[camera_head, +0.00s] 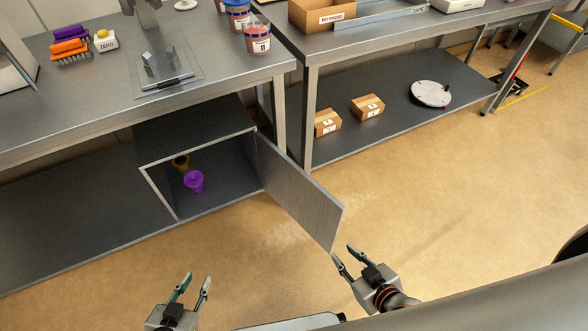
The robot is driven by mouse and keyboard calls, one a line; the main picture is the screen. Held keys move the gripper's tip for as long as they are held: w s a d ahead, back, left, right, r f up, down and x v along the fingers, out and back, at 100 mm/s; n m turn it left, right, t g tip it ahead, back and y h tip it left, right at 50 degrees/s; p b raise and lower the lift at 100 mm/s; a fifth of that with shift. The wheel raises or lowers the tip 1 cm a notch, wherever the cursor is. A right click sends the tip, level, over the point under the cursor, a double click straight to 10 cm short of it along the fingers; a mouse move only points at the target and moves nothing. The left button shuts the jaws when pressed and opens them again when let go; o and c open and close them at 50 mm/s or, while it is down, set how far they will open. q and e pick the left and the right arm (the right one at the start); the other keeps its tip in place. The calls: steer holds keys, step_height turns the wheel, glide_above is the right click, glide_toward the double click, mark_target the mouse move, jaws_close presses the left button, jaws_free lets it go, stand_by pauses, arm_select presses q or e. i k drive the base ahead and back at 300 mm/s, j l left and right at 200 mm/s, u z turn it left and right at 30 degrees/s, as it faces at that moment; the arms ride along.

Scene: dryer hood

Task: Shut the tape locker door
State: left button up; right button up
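The tape locker (158,182) is a grey box on the lower shelf of the left bench, with its front open. Its door (300,193) is hinged on the right side and stands wide open, swung out over the floor. Inside are a purple container (194,181) and a brown roll-like item (181,161). My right gripper (343,262) is open, with its fingertips close to the door's lower outer corner; I cannot tell whether they touch it. My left gripper (196,284) is open and empty over the floor in front of the locker, apart from it.
The left bench top (100,100) holds brushes (70,47), a ZERO block (106,41) and tubs (257,38). The right bench's lower shelf (390,110) carries two cartons (367,107) and a round white plate (430,93). The tan floor (430,190) right of the door is clear.

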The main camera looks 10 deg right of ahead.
mark_target(317, 211)
steer(key=l, duration=0.65)
steer(key=i+l, duration=0.15)
steer(key=l, duration=1.15)
steer(key=i+l, duration=0.15)
steer(key=l, duration=0.55)
steer(key=l+u, duration=0.2)
steer(key=l, duration=0.7)
steer(key=u, duration=1.3)
steer(key=k+l+u, duration=0.25)
steer(key=k+l, duration=0.05)
